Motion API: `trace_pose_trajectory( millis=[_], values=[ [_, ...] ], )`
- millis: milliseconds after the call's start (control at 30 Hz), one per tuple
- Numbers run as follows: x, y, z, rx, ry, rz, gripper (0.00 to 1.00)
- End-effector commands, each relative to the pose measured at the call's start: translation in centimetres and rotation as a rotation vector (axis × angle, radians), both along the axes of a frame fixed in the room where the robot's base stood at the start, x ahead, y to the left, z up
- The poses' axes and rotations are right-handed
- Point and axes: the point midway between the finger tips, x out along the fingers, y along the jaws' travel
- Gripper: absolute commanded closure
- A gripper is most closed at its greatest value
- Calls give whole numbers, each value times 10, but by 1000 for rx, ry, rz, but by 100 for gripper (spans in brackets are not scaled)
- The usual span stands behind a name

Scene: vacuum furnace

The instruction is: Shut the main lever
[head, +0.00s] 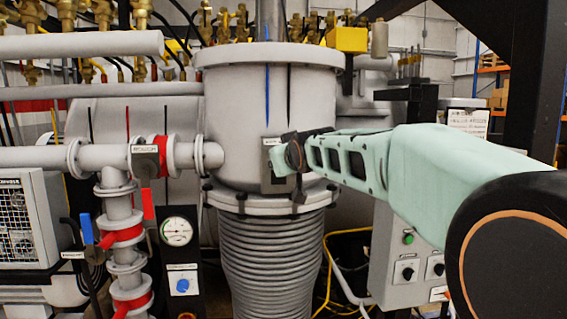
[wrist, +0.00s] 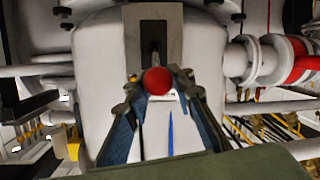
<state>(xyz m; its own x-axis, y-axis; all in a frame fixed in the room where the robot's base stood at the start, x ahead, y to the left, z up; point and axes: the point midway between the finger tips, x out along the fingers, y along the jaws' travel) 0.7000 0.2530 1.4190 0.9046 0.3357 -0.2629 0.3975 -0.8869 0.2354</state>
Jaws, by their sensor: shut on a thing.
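The main lever has a red ball knob (wrist: 157,80) in the wrist view. Its dark shaft runs into a slot in a grey plate (wrist: 140,22) on the pale vessel. The plate also shows in the head view (head: 270,184), low on the vessel's front. My gripper (head: 290,152) is at the top of this plate, and its arm reaches in from the right. In the wrist view my gripper (wrist: 158,90) has its fingertips on both sides of the knob and is shut on it. In the head view my gripper hides the knob and shaft.
The vessel (head: 230,110) stands above a ribbed bellows (head: 270,250). Pipes with a red lever (head: 148,203) and a blue lever (head: 87,228) lie left, near a gauge (head: 176,231). A grey control box (head: 405,262) stands lower right.

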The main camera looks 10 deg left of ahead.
Motion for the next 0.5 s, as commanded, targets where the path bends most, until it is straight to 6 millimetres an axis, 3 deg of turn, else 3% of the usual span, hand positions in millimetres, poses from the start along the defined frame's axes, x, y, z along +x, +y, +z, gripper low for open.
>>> trace_pose_trajectory(
  millis=[333, 367, 500],
  values=[
    [1, -4, 5, 2, -9, -6, 100],
    [1, -4, 5, 2, -9, -6, 76],
    [1, -3, 3, 1, -6, -4, 60]
  ],
)
